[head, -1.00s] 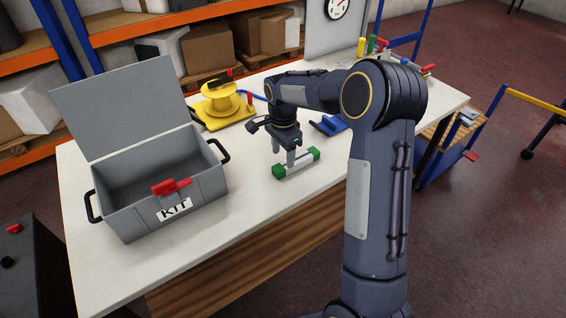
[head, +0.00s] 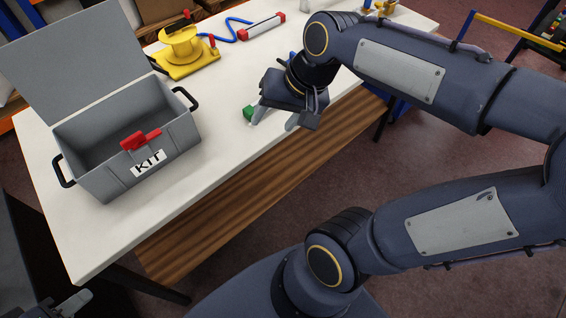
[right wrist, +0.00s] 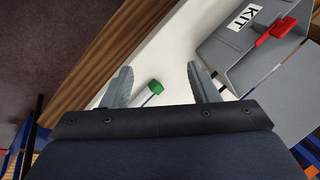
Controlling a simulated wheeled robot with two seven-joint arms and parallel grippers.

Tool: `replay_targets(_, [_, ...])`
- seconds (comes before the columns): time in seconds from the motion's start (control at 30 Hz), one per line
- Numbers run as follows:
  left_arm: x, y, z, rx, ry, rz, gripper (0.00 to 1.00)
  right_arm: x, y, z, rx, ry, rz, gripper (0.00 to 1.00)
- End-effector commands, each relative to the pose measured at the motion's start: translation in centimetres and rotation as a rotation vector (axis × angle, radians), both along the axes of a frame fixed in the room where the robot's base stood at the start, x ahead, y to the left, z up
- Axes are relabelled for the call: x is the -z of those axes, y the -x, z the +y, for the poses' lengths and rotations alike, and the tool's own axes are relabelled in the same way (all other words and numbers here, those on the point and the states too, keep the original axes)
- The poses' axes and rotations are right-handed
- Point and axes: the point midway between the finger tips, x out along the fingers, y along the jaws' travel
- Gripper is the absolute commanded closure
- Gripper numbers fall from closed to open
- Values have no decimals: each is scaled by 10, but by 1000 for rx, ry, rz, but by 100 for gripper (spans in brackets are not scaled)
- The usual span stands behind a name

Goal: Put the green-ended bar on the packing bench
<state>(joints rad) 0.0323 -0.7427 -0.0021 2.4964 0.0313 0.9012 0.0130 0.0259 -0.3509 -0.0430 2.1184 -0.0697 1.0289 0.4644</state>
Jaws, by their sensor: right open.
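The green-ended bar lies on the white-topped table; in the head view only one green end (head: 248,113) shows, the rest hidden behind my right gripper (head: 275,119). That gripper is open and low over the bar near the table's front edge. In the right wrist view, the bar's green end (right wrist: 155,87) shows between the spread fingers of the right gripper (right wrist: 163,85), closer to the left finger. Part of my left gripper (head: 72,304) shows at the bottom left corner of the head view; its jaws are not clear. I cannot tell whether this table (head: 70,235) is the packing bench.
A grey open box marked KIT (head: 112,185) with a red latch stands on the table's left. A yellow spool (head: 182,45), a blue hose (head: 236,30) and a red-ended bar (head: 262,27) lie at the back. The table's middle front is clear.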

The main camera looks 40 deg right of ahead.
Motion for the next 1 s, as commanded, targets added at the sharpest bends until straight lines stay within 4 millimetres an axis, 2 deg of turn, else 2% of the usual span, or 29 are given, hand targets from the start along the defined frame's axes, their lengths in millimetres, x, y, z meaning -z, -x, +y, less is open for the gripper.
replay_targets(0.03, [0,0,0,0,0,0,64,5,23,10,-72,13,-62,46])
replay_targets(0.1, [0,0,0,0,0,0,64,14,46,22,-171,39,-135,46])
replay_targets(0.2, [0,0,0,0,0,0,64,27,68,35,-274,73,-212,46])
replay_targets(0.3, [0,0,0,0,0,0,64,36,80,43,-333,95,-255,46])
replay_targets(1.0, [0,0,0,0,0,0,64,39,84,46,-357,104,-269,46])
